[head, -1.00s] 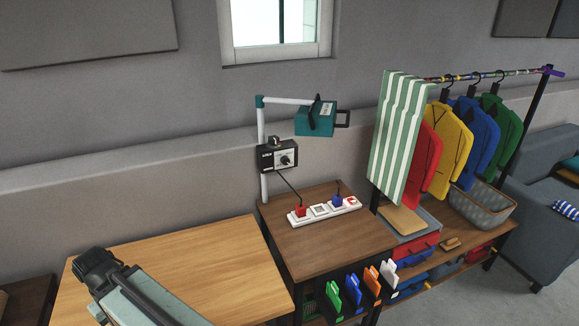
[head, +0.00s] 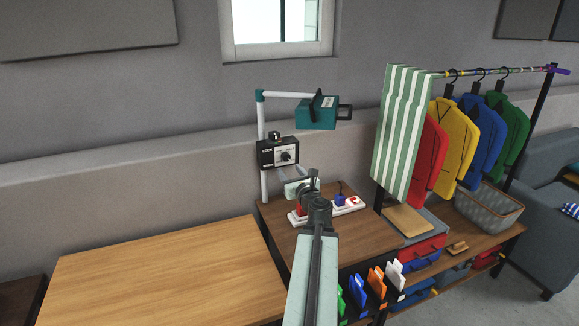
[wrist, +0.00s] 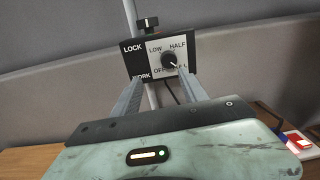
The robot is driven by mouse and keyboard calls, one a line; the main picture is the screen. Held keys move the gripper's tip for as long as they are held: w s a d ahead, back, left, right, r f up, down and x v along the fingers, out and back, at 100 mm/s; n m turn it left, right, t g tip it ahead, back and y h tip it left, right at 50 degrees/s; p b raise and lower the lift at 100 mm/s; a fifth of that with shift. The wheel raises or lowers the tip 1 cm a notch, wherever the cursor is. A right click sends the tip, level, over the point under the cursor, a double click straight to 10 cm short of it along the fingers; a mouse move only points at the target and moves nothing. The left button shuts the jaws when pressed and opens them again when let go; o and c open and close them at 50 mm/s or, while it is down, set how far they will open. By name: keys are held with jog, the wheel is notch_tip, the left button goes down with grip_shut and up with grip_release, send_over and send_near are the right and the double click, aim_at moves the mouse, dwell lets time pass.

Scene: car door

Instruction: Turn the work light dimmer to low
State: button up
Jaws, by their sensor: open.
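The work light dimmer is a black control box (head: 265,154) on a light pole, with a pale dial plate and a round black knob (head: 286,156). In the wrist view the knob (wrist: 169,60) sits among the labels LOW, HALF, OFF and a partly hidden one that seems to read FULL. Its white pointer line aims down and right, toward that last label. A smaller black knob (wrist: 148,23) stands on top of the box by the word LOCK. My gripper (wrist: 163,78) is open and empty, its two fingers pointing at the box, below and in front of the dimmer knob.
The teal lamp head (head: 317,113) hangs from the pole's arm above and right. A white power strip (head: 348,204) with plugs lies on the dark table below, partly behind my arm. A bare wooden table (head: 160,275) is at left. A striped cloth (head: 400,130) hangs at right.

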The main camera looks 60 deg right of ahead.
aim_at(287, 159)
jog(key=shift+m+h, duration=0.3)
jog(key=shift+m, duration=0.2)
jog(key=x, duration=0.5)
jog(key=s+d+x, duration=0.1)
jog(key=x, duration=0.1)
jog(key=shift+w+d, duration=0.2)
jog(key=shift+d, duration=0.1)
jog(key=shift+c, duration=0.3)
jog(key=c, duration=1)
jog(key=shift+s+d, duration=0.1)
jog(key=shift+d, duration=0.15)
grip_shut()
jog(key=shift+a+r, duration=0.1)
jog(key=shift+a, duration=0.15)
